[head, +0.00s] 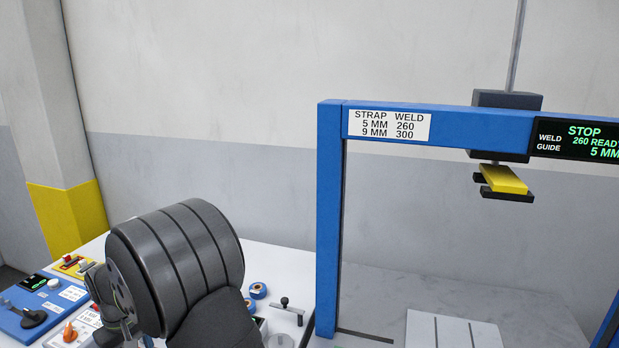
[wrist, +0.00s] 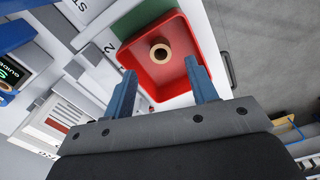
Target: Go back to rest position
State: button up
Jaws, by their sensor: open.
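My gripper (wrist: 160,68) is open in the wrist view, its two blue fingers apart with nothing between them. Beyond the fingertips is a red tray (wrist: 178,77) with a tan ring-shaped piece (wrist: 160,53) inside. I cannot tell how far above the tray the fingers are. In the head view my dark arm fills the lower left, and the gripper's fingers cannot be made out there.
A blue frame (head: 329,220) with a strap-and-weld sign (head: 389,125) and a display (head: 580,141) stands at right. A yellow-topped block (head: 505,180) hangs from it.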

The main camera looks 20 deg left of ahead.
notch_tip(320, 180, down, 2)
jog(key=shift+f, duration=0.15)
notch_tip(320, 180, up, 5)
jog(key=w+d+r, duration=0.1)
jog(key=w+d, duration=0.5)
jog(key=w, duration=0.5)
jog(key=w+d+r, duration=0.1)
jog(key=w+d, duration=0.4)
jog(key=w, duration=0.6)
jog(key=d+f, duration=0.1)
jog(key=d, duration=0.4)
jog(key=d+f, duration=0.1)
jog(key=d, duration=0.3)
jog(key=d+f, duration=0.1)
jog(key=d, duration=0.4)
jog(key=shift+s+d+f, duration=0.1)
jog(key=shift+d+f, duration=0.05)
jog(key=shift+d, duration=0.15)
jog(key=shift+f, duration=0.75)
